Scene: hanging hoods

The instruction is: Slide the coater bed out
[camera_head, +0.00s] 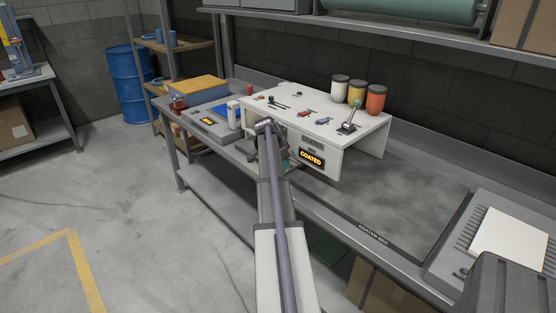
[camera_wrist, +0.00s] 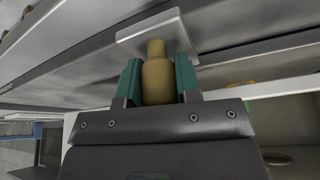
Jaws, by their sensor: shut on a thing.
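The white coater (camera_head: 330,118) stands on the long bench, with levers and small switches on top and a lit sign reading COATED on its front. A dark flat surface (camera_head: 400,200) to its right carries the label COATER BED at its front edge. My gripper (camera_head: 265,126) is at the left front of the coater, and my arm partly hides that end. In the wrist view, my gripper's green fingers (camera_wrist: 158,82) are shut on a tan knob (camera_wrist: 157,78). The knob meets a pale metal plate (camera_wrist: 150,32). Where this plate joins the bed cannot be seen.
A white slab (camera_head: 510,238) lies on a ribbed rack at right.

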